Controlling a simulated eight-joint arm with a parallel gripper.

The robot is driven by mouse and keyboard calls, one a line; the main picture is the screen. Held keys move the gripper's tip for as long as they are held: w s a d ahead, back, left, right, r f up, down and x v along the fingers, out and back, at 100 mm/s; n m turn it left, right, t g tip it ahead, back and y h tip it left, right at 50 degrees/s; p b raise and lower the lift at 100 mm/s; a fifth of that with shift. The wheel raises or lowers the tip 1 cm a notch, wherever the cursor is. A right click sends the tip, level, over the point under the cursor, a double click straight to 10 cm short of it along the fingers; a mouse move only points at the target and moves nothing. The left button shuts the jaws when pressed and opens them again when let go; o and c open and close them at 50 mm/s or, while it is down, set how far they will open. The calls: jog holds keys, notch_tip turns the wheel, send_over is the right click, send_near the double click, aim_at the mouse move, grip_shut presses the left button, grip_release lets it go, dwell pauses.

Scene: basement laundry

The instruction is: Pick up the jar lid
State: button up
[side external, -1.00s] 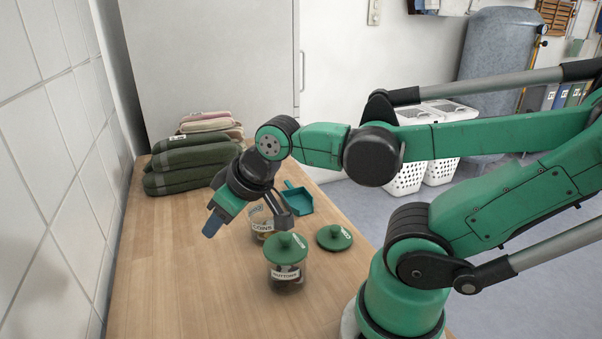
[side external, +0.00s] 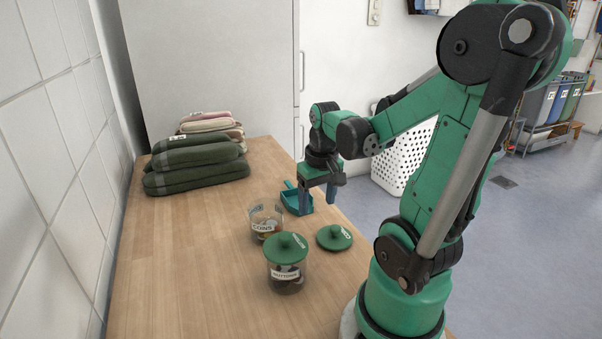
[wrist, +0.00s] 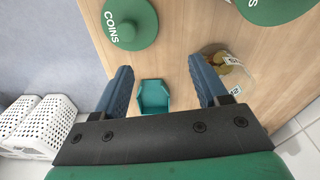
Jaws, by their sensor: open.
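The loose green jar lid (side external: 334,238), with a round knob, lies flat on the wooden counter near its right edge. In the wrist view this lid (wrist: 140,20) reads COINS and is at the top, ahead of the fingers. My gripper (side external: 317,197) points down over the counter's right edge, behind the lid and apart from it. In the wrist view my gripper (wrist: 160,65) has its blue fingers spread with nothing between the tips. The open glass COINS jar (side external: 265,224) stands left of the lid, with coins inside.
A lidded BUTTONS jar (side external: 286,275) stands in front of the loose lid. Folded green towels (side external: 195,167) are stacked at the back left. The counter's front left is clear. White baskets (wrist: 40,125) stand on the floor.

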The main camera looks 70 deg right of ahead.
aim_at(335, 227)
jog(key=shift+m+g+y, duration=0.4)
jog(key=shift+m, duration=0.4)
jog(key=s+d, duration=0.1)
jog(key=s+d+f, duration=0.1)
jog(key=s, duration=0.1)
jog(key=shift+s+d+f, duration=0.1)
jog(key=shift+s+f, duration=0.05)
jog(key=shift+f, duration=2.7)
jog(key=shift+c, duration=0.2)
grip_shut()
